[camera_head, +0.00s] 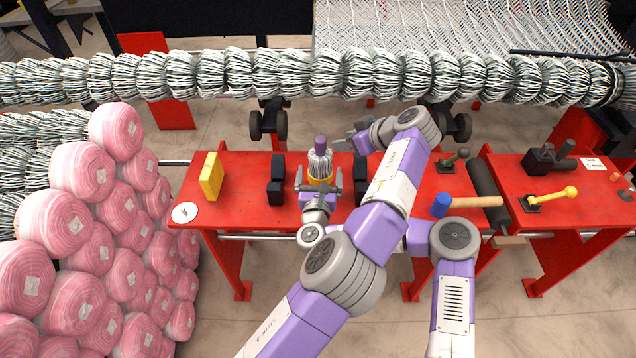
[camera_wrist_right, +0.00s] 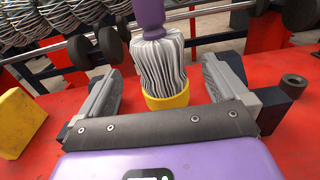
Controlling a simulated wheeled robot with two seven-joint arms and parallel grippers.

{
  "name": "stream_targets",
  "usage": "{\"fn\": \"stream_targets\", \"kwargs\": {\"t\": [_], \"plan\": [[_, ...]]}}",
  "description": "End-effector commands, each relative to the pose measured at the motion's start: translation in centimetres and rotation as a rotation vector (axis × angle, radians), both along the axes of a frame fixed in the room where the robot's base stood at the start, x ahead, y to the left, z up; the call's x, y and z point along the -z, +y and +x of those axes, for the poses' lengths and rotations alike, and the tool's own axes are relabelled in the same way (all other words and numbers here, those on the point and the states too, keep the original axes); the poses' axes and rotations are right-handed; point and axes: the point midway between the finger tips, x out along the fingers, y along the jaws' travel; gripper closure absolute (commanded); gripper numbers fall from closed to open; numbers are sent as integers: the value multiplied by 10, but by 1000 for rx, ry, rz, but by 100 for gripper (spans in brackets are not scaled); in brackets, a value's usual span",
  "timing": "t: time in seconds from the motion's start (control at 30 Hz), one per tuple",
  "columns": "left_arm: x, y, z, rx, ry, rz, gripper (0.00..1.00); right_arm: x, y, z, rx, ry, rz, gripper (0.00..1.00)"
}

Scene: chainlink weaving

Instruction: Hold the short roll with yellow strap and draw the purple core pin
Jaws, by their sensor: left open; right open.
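The short roll (camera_head: 320,165) is a grey-white pleated bundle standing upright on the red table, with a yellow strap (camera_head: 319,184) around its lower part. The purple core pin (camera_head: 320,143) sticks up from its top; it also shows in the right wrist view (camera_wrist_right: 149,14), cut off by the upper edge. My right gripper (camera_head: 318,180) is open, with one finger on each side of the roll. The right wrist view shows gaps between the fingers and the roll (camera_wrist_right: 163,65). My left gripper (camera_head: 345,143) is open, just right of the pin and apart from it, partly hidden by its own wrist.
Black blocks (camera_head: 276,180) flank the roll, and a yellow block (camera_head: 210,176) stands at the left. A blue-headed mallet (camera_head: 470,202) lies at the right. Pink rolls (camera_head: 100,240) are piled at the left. A long wire roll (camera_head: 250,75) spans the back.

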Motion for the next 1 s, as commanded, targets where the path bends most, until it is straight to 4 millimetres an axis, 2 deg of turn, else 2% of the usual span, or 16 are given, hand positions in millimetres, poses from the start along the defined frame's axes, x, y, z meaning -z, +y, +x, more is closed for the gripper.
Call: {"fn": "stream_targets", "kwargs": {"t": [0.1,0.3,0.7,1.0], "plan": [[0,0,0,0,0,0,57,0,-1,18,1,-1,-1,0],[0,0,0,0,0,0,57,0,-1,39,-1,0,-3,0],[0,0,0,0,0,0,57,1,-1,45,-3,0,-3,2],[0,0,0,0,0,0,57,0,-1,45,-3,0,-3,48]]}}
